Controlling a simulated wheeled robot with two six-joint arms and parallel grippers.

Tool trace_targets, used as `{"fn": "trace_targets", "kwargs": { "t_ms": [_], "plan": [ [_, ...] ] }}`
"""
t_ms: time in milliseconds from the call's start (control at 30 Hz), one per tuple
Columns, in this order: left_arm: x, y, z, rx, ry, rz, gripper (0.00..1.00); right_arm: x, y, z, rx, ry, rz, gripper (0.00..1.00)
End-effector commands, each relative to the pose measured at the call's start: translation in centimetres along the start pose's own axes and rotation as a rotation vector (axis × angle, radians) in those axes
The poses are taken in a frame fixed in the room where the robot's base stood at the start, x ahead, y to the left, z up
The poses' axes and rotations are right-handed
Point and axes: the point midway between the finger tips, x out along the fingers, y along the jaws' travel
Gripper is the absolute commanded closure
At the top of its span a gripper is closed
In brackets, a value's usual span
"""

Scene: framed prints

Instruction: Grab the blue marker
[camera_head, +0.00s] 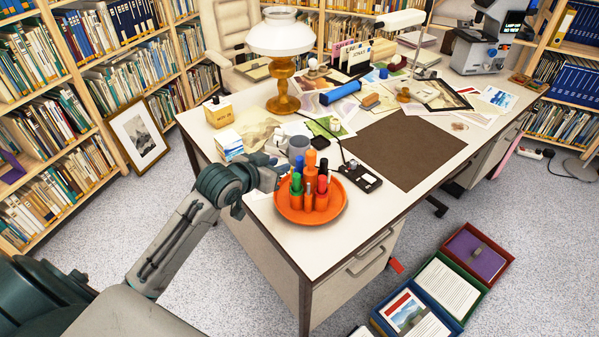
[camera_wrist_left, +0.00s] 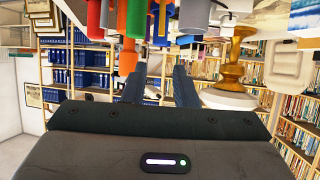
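The blue marker (camera_head: 298,164) stands upright among several markers in an orange holder on a round orange tray (camera_head: 338,212). The tray is at the desk's near left corner. My left gripper (camera_head: 277,175) is just left of the markers, in front of a grey mug. In the left wrist view its two dark fingers (camera_wrist_left: 158,87) are apart with nothing held between them. My right gripper is in neither view.
The grey mug (camera_head: 298,147) stands close behind the markers. A lamp (camera_head: 282,70) stands further back. A black device (camera_head: 360,176) lies right of the tray. A brown desk mat (camera_head: 405,150) is bare. Open boxes (camera_head: 440,290) lie on the floor.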

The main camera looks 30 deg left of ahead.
Motion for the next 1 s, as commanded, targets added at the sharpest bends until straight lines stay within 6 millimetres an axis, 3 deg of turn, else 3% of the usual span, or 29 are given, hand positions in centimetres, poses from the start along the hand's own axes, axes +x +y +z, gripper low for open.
{"fn": "trace_targets", "kwargs": {
  "t_ms": [100,367,700,967,1000],
  "plan": [
    [1.9,0.1,-0.1,-0.006,-0.001,0.0,0.74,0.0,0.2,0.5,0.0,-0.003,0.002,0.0],
    [4.1,0.1,0.0,-0.002,-0.001,0.0,0.74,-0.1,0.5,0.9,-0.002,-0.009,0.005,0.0],
    [8.6,0.1,0.1,-0.002,-0.003,0.0,0.74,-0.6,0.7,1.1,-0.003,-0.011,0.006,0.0],
    [8.9,0.1,0.1,0.001,-0.002,0.0,0.74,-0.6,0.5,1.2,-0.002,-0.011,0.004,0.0],
    [8.9,0.1,0.1,0.001,-0.002,0.0,0.78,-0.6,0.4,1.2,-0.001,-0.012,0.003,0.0]
  ]
}}
